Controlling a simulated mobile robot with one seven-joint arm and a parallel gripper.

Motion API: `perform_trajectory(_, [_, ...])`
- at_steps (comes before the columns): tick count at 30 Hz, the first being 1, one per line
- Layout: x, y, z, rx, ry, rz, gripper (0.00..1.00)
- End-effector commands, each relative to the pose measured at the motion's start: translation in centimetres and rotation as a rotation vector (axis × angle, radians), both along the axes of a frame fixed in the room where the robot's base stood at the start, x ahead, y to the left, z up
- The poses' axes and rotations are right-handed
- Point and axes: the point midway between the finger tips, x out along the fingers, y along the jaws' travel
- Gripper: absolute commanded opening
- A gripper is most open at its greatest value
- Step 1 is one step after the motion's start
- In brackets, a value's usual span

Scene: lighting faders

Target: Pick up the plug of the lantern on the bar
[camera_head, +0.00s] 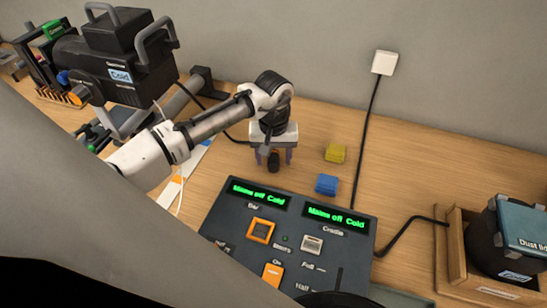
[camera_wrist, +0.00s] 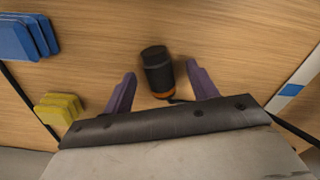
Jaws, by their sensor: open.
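The lantern (camera_head: 118,62) is a black housing tagged "Cold", mounted high on a bar at the upper left. A black cable leads from it along the wooden bench toward my gripper. The plug (camera_wrist: 157,66) is a short black cylinder with an orange band. In the head view the plug (camera_head: 273,165) shows just below my gripper (camera_head: 273,157). In the wrist view my gripper (camera_wrist: 160,72) is open, its two purple fingers on either side of the plug, with visible gaps. I cannot tell the exact height between fingers and plug.
The console (camera_head: 225,215) stands in front, both displays reading "Mains off Cold". Blue pads (camera_head: 326,184) and yellow pads (camera_head: 335,153) lie right of my gripper. A wooden cradle (camera_head: 455,262) holds another black lantern (camera_head: 490,245) at right. A white wall box (camera_head: 385,63) has a hanging cable.

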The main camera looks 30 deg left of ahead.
Motion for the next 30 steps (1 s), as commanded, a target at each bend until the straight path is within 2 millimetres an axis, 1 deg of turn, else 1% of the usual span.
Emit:
perform_trajectory(2, [0.0, 0.0, 0.0, 0.0, 0.0, 0.0, 0.58])
perform_trajectory(5, [0.0, 0.0, 0.0, 0.0, 0.0, 0.0, 0.46])
perform_trajectory(13, [0.0, 0.0, 0.0, 0.0, 0.0, 0.0, 0.11])
perform_trajectory(23, [0.0, 0.0, 0.3, 0.001, -0.001, 0.0, 0.1])
perform_trajectory(26, [0.1, 0.0, 1.0, 0.0, -0.002, 0.001, 0.1])
perform_trajectory(29, [0.1, 0.0, 2.4, 0.001, -0.003, 0.0, 0.1])
perform_trajectory(30, [0.1, 0.0, 3.2, 0.001, -0.004, 0.0, 0.1])
